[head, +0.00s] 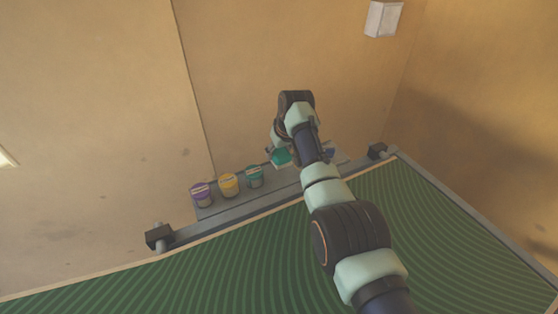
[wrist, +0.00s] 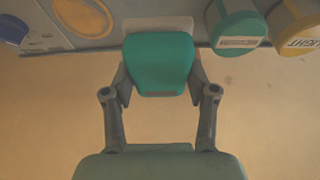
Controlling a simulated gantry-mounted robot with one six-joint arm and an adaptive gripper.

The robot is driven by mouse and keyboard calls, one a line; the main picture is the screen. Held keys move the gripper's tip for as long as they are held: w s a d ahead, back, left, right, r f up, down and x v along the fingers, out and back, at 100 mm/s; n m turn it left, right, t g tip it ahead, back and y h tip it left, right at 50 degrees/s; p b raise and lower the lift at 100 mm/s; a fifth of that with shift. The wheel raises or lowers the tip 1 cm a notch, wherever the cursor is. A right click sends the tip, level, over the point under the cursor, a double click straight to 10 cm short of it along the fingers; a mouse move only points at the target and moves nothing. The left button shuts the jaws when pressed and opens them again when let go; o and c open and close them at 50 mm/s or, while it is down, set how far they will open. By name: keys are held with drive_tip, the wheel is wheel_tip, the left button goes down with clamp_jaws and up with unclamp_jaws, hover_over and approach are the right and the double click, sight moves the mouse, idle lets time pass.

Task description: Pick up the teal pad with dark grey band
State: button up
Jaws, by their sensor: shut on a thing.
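A teal pad (wrist: 160,62) is between the two fingers of my gripper (wrist: 159,80) in the wrist view, and the fingers are shut on its sides. In the head view the teal pad (head: 281,157) shows at the end of my arm, near the grey shelf, partly covered by my gripper. Whether it still touches the shelf cannot be told.
A green-teal pot (head: 254,176), a yellow pot (head: 229,185) and a purple pot (head: 201,194) stand left on the grey shelf (head: 215,212). A blue item (head: 329,152) is partly hidden behind my arm. A green ridged surface (head: 240,265) lies in front.

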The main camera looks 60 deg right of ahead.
sight(279, 150)
wheel_tip(279, 150, up, 14)
drive_tip(key=p, duration=0.2)
drive_tip(key=shift+f, duration=0.2)
